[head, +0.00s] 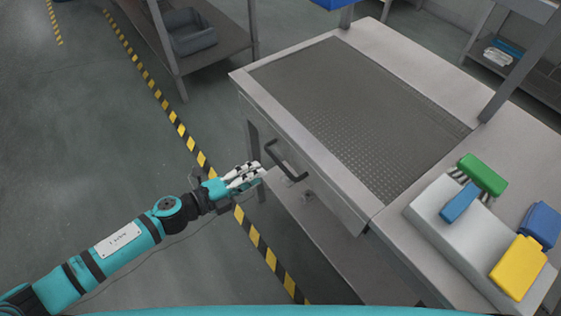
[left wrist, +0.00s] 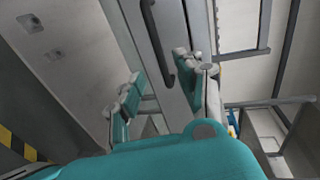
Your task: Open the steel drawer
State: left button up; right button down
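The steel drawer (head: 328,188) is in the front of the metal bench and looks shut, its front flush with the bench. Its dark bar handle (head: 285,161) shows in the head view, and also in the left wrist view (left wrist: 157,42). My left gripper (head: 256,172) is beside the handle, at its lower left in the head view. In the left wrist view its two fingers (left wrist: 162,82) are spread apart, with the lower end of the handle near the right finger. I cannot tell whether they touch. My right gripper is out of view.
The bench top has a perforated panel (head: 350,110). At the right a white block (head: 445,225) stands with green, blue and yellow brushes or blocks around it. A lower shelf (head: 330,245) lies under the drawer. A grey bin (head: 190,35) sits on a rack behind; open floor lies left.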

aim_at(279, 165)
pick_arm(q)
jog(key=x, duration=0.9)
grip_shut()
dwell(0.4)
